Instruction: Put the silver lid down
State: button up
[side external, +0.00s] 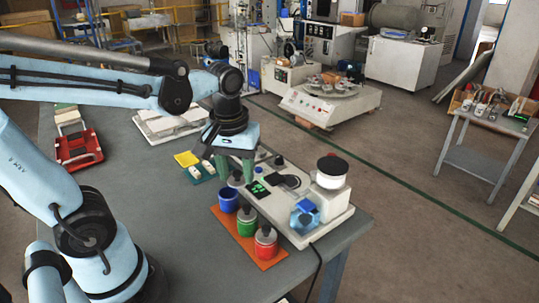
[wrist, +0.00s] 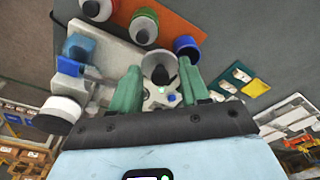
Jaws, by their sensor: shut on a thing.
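My gripper (side external: 235,168) points down with its green fingers shut on the silver lid (side external: 236,180). In the wrist view the round grey lid (wrist: 154,64) with its black knob sits between the fingertips (wrist: 158,84). The lid is above the table, close to the blue cup (side external: 228,201). The blue cup also shows in the wrist view (wrist: 187,47), with its top open and apart from the lid. The green cup (side external: 246,225) and the red cup (side external: 265,246) each carry a grey lid with a dark knob. The gap beneath the held lid cannot be judged exactly.
The cups stand on an orange mat (side external: 225,226). A white testing machine (side external: 300,231) with a black-topped cylinder (side external: 332,168) stands right beside them. Small tiles and a yellow piece (side external: 187,159) lie behind left. A red tray (side external: 78,150) is further left. Bare grey table lies left of the mat.

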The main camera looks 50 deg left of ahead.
jog(key=a+f+n, duration=0.2)
jog(key=a+n, duration=0.1)
send_over(213, 194)
notch_tip(213, 194, down, 7)
jog(key=shift+s+d+r, duration=0.1)
jog(key=shift+r, duration=0.05)
jog(key=shift+f, duration=1.95)
jog(key=shift+f, duration=0.1)
jog(key=o, duration=1)
notch_tip(213, 194, up, 12)
jog(key=d, duration=0.1)
jog(key=d+m+t, duration=0.2)
jog(key=d+m, duration=0.1)
jog(key=d, duration=0.2)
jog(key=w+d+r+m+t, duration=0.1)
jog(key=d+m+t, duration=0.1)
jog(key=d+m, duration=0.2)
jog(key=d+m+t, duration=0.2)
jog(key=d+m, duration=0.2)
jog(key=d, duration=0.3)
jog(key=shift+w+d+r+h, duration=0.2)
jog(key=shift+r+h, duration=0.05)
jog(key=shift+h, duration=0.15)
